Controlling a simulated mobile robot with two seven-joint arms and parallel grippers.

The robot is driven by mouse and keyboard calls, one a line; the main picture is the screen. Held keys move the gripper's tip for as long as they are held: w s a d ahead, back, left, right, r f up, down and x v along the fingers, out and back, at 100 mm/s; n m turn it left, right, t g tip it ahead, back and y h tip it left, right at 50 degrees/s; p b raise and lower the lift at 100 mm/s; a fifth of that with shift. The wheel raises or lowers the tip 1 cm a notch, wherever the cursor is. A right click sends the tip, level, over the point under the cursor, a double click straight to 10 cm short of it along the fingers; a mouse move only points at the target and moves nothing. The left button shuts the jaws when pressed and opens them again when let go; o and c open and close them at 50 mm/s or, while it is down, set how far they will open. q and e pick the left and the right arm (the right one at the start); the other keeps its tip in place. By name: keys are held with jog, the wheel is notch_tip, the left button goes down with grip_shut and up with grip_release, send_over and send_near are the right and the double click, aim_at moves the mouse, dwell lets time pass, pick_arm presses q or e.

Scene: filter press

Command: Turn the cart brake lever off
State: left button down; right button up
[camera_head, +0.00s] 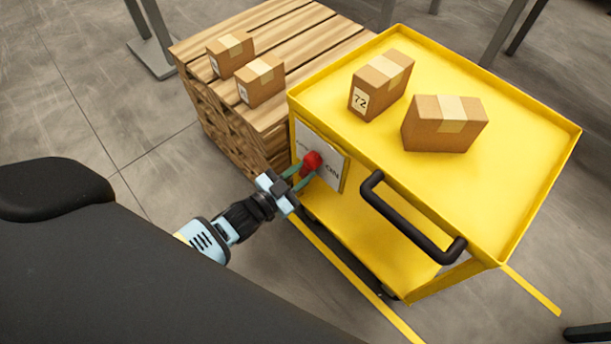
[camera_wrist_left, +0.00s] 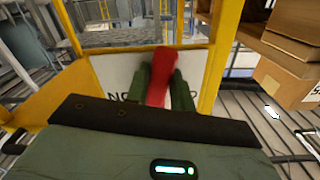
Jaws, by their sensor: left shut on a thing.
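The yellow cart (camera_head: 545,160) stands right of centre in the head view. A white label plate (camera_head: 331,171) with dark lettering, including "ON", is on its near left end. The red brake lever (camera_head: 313,160) sticks out in front of this plate. My left gripper (camera_head: 301,178) is shut on the lever, with its green fingers on either side of it. The left wrist view shows the red lever (camera_wrist_left: 160,78) tilted between the fingers (camera_wrist_left: 160,92), with the white plate behind. The fingers and lever hide part of the lettering. My right gripper is not in view.
Two cardboard boxes (camera_head: 380,84) (camera_head: 444,124) sit on the cart top. A black handle (camera_head: 412,222) juts from the cart's near side. A wooden pallet stack (camera_head: 235,120) with two small boxes (camera_head: 230,53) (camera_head: 260,80) stands close behind the plate end. Grey floor lies open at left.

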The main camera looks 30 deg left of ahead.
pick_arm(q)
jog(key=shift+w+a+r+m+p, duration=0.1)
jog(key=shift+a+r+m, duration=0.2)
jog(key=shift+m, duration=0.65)
jog(key=shift+w+a+r+m+p, duration=0.15)
jog(key=shift+a+m, duration=0.3)
jog(key=shift+m, duration=0.55)
jog(key=shift+w+a+r+m+p, duration=0.1)
jog(key=shift+a+r+m, duration=0.2)
jog(key=shift+m, duration=0.65)
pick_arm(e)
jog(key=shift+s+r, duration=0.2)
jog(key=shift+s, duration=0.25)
pick_arm(q)
jog(key=shift+a, duration=0.1)
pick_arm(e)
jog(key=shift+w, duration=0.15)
pick_arm(q)
jog(key=c, duration=1.2)
grip_release()
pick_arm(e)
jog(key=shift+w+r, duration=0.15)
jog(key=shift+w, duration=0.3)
